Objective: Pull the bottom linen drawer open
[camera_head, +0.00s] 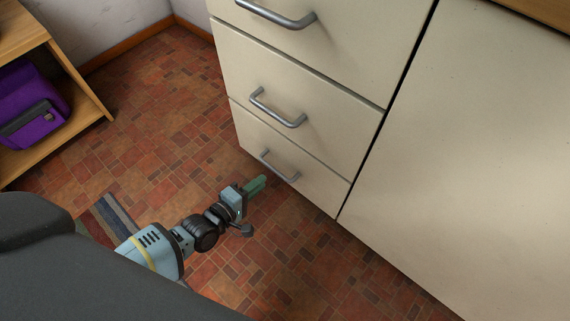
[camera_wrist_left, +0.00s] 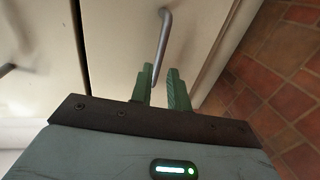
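The bottom linen drawer (camera_head: 312,183) is the lowest cream drawer front in the head view, and it looks closed, flush with the cabinet. Its grey bar handle (camera_head: 279,168) faces the floor space on the left. My left gripper (camera_head: 264,182) is just in front of this handle, close to it. In the left wrist view the green fingers of the gripper (camera_wrist_left: 160,80) are apart. The handle (camera_wrist_left: 163,45) rises ahead of them, its near end in line with the gap. I cannot tell whether the fingers touch it. My right gripper is not in view.
Two drawers with handles (camera_head: 278,108) are above. A wide cream cabinet panel (camera_head: 480,150) stands to the right. A wooden shelf (camera_head: 75,75) with a purple bag (camera_head: 30,100) stands at the left. A striped mat (camera_head: 108,217) lies on the tiled floor, otherwise clear before the drawers.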

